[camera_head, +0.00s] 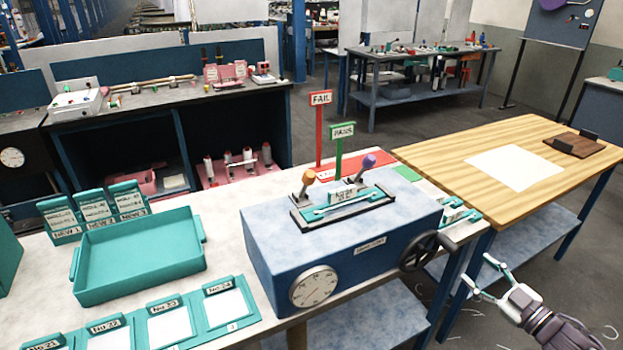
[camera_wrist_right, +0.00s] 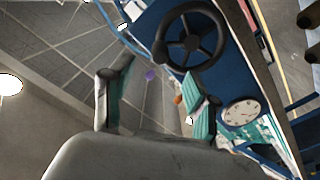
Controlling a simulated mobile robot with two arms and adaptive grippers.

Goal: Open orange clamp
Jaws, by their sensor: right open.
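The orange clamp (camera_head: 308,177) is a lever with an orange knob, standing at the left end of a fixture (camera_head: 345,208) on top of a blue box (camera_head: 290,251). A purple-knobbed lever (camera_head: 368,161) stands at the fixture's right end. My right gripper (camera_head: 479,271) is open and empty at the lower right, in front of the table and well apart from the clamp. In the right wrist view, its open fingers (camera_wrist_right: 155,100) frame the small orange knob (camera_wrist_right: 178,99) and the purple knob (camera_wrist_right: 150,75) in the distance. My left gripper is out of view.
The box has a black handwheel (camera_head: 428,250) on its right and a dial (camera_head: 314,287) in front. Red FAIL (camera_head: 320,98) and green PASS (camera_head: 342,131) signs stand behind it. A teal tray (camera_head: 140,258) sits left. A wooden table (camera_head: 440,155) stands right.

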